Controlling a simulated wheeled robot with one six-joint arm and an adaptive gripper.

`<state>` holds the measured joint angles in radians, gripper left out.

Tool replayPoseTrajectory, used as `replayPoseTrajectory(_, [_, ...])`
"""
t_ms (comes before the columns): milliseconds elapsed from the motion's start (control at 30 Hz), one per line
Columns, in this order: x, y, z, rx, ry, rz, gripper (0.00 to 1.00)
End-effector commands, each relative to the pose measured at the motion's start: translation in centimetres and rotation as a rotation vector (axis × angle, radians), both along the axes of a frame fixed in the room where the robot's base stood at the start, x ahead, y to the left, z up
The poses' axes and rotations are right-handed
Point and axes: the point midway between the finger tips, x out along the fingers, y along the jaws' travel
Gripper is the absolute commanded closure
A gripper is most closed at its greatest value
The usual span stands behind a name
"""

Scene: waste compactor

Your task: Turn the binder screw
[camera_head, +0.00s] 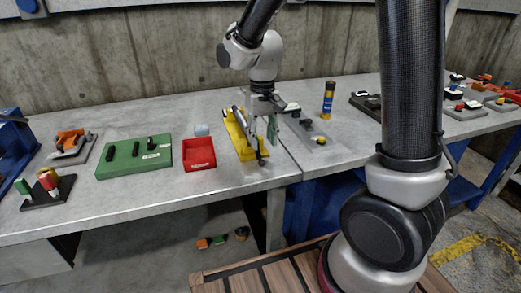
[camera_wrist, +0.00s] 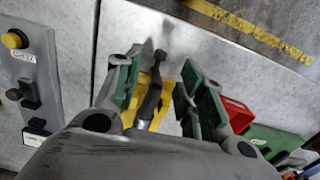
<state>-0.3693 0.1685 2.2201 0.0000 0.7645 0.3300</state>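The binder is a yellow body (camera_head: 242,137) on the table near its front edge, partly hidden behind my gripper. It shows as yellow patches under the fingers in the wrist view (camera_wrist: 166,96). The dark binder screw (camera_wrist: 150,103) runs between my fingers there, with a rounded knob at its far end. Its dark end (camera_head: 262,158) also shows in the head view at the front of the yellow body. My gripper (camera_head: 258,131) points down over the binder. Its green-padded fingers are apart on either side of the screw (camera_wrist: 160,78), with gaps visible on both sides.
A red tray (camera_head: 199,153) and a green board (camera_head: 134,159) with black pieces lie left of the binder. A grey panel with a yellow button (camera_wrist: 14,40) and a blue-yellow can (camera_head: 328,100) stand right of it in the head view.

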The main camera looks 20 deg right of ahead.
Motion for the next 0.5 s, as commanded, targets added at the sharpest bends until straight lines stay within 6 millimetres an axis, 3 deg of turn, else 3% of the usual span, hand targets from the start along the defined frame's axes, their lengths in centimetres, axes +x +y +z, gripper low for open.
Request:
replayPoseTrajectory(167, [0.2, 0.1, -0.6, 0.004, -0.01, -0.038, 0.61])
replayPoseTrajectory(500, [0.2, 0.0, -6.0, 0.003, -0.008, -0.04, 0.61])
